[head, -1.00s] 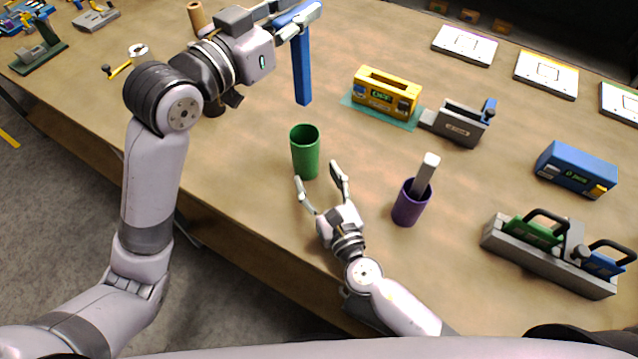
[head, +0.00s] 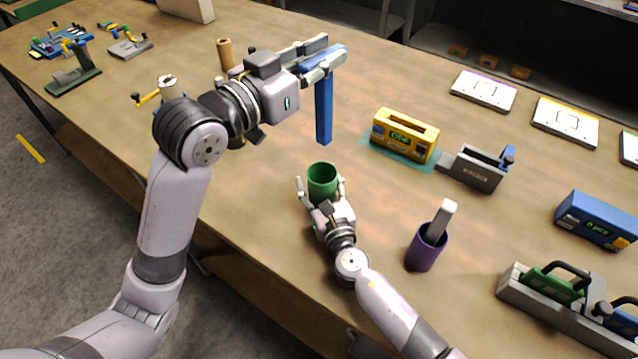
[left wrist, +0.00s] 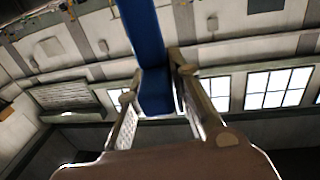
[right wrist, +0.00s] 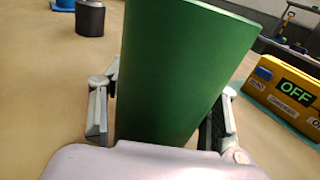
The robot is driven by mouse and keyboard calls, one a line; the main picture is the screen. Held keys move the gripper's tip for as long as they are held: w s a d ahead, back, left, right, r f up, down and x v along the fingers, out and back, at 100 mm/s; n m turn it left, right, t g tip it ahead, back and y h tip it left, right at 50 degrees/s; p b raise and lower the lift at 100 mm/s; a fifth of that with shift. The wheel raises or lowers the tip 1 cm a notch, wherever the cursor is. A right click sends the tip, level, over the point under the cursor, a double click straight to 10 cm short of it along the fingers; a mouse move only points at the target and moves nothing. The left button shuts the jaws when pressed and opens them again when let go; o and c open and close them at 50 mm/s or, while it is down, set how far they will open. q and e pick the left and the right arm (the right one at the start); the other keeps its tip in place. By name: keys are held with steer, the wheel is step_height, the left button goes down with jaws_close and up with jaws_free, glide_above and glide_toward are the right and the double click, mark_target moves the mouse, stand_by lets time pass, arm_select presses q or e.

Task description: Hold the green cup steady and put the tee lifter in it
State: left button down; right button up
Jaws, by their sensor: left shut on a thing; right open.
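The green cup (head: 322,180) stands upright on the table in the head view and fills the middle of the right wrist view (right wrist: 180,75). My right gripper (head: 321,188) is open, with one finger on each side of the cup. The right wrist view shows a gap at the left finger; contact on the right side is hard to tell. The tee lifter (head: 324,108) is blue, with a top bar and a long stem hanging down. My left gripper (head: 322,62) is shut on its top, holding it above and behind the cup. It also shows in the left wrist view (left wrist: 150,50).
A purple cup (head: 426,252) with a grey bar in it stands right of my right arm. A yellow box (head: 405,137) on a teal mat and a grey holder (head: 475,168) are behind. A brown cylinder (head: 224,55) stands behind my left arm.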

mark_target(320, 141)
arm_select(q)
steer(key=shift+r, duration=0.1)
arm_select(e)
steer(key=shift+c, duration=0.4)
steer(key=c, duration=1)
steer(key=shift+c, duration=0.2)
arm_select(q)
steer(key=shift+n+t+y, duration=0.3)
steer(key=shift+t+y, duration=0.1)
steer(key=shift+y, duration=0.1)
steer(key=f, duration=1.6)
steer(key=shift+s+d+f, duration=0.1)
steer(key=shift+s, duration=0.1)
arm_select(e)
steer(key=shift+c, duration=0.4)
arm_select(q)
steer(key=shift+f, duration=2.45)
arm_select(e)
steer(key=shift+c, duration=0.2)
